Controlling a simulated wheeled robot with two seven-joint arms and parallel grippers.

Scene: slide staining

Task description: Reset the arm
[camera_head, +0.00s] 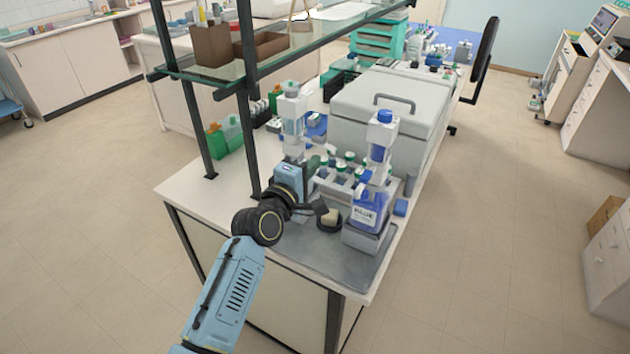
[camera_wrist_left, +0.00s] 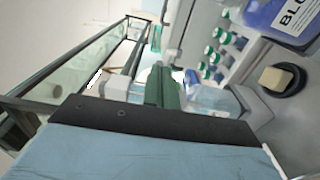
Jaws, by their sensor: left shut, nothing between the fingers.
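My left arm comes in from the lower left of the head view, and my left gripper (camera_head: 322,208) is at the front of the bench (camera_head: 188,188). Its dark fingers are shut with nothing between them, close to a small black round dish holding a beige block (camera_head: 331,216). In the left wrist view the dish (camera_wrist_left: 295,82) and its block (camera_wrist_left: 275,78) are at the right. A blue-filled bottle labelled BLUE (camera_head: 368,212) stands upright on a grey stand to the right of the gripper. My right gripper is not in view.
A rack with several green-capped bottles (camera_head: 338,175) stands behind the gripper. A large grey lidded box (camera_head: 385,100) is farther back. A glass shelf (camera_head: 290,52) on dark posts overhangs the bench's left side. A clear metal tray area (camera_head: 330,255) lies at the front.

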